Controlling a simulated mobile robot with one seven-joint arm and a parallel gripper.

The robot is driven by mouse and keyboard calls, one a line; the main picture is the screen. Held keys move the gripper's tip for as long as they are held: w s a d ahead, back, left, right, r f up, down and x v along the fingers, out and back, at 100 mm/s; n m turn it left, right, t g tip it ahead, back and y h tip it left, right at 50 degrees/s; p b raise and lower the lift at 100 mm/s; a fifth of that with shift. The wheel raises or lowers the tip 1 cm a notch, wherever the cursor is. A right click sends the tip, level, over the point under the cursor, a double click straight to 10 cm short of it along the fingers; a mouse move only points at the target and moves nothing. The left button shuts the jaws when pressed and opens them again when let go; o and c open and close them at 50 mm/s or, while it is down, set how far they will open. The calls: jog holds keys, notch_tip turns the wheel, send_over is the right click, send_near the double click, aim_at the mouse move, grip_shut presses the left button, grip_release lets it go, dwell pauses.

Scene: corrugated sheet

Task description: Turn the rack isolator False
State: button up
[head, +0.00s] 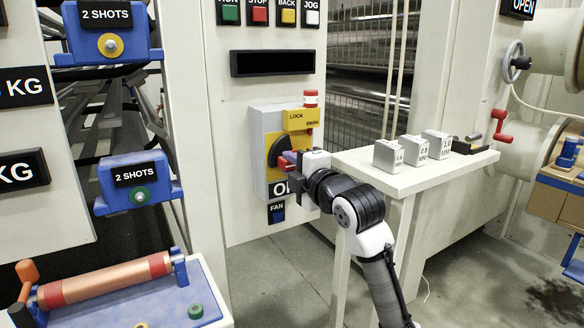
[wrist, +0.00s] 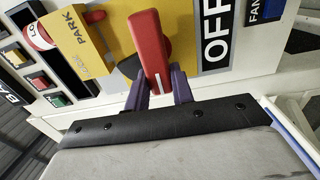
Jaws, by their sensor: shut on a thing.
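The rack isolator (head: 258,137) is a grey box on the cream panel, with a yellow front and a black round dial (head: 273,150). Its red handle (wrist: 150,45) stands out from the dial, and only part of it shows in the head view. My gripper (head: 290,162) reaches it from the right. In the wrist view the purple fingers of my gripper (wrist: 161,92) sit on either side of the red handle, shut on it. The label beside the handle reads OFF (wrist: 214,38) in the wrist view; my gripper partly covers it in the head view.
A yellow LOCK/PARK tab (head: 301,119) and a red-and-white piece (head: 310,98) are at the isolator's top right. A FAN switch (head: 277,213) is below. A shelf (head: 405,180) with several metal blocks is to the right, close to my arm. Buttons are above.

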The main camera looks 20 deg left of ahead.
jog(key=o, duration=1)
jog(key=v, duration=1.3)
jog(key=shift+s+d, duration=0.25)
jog(key=shift+a, duration=0.1)
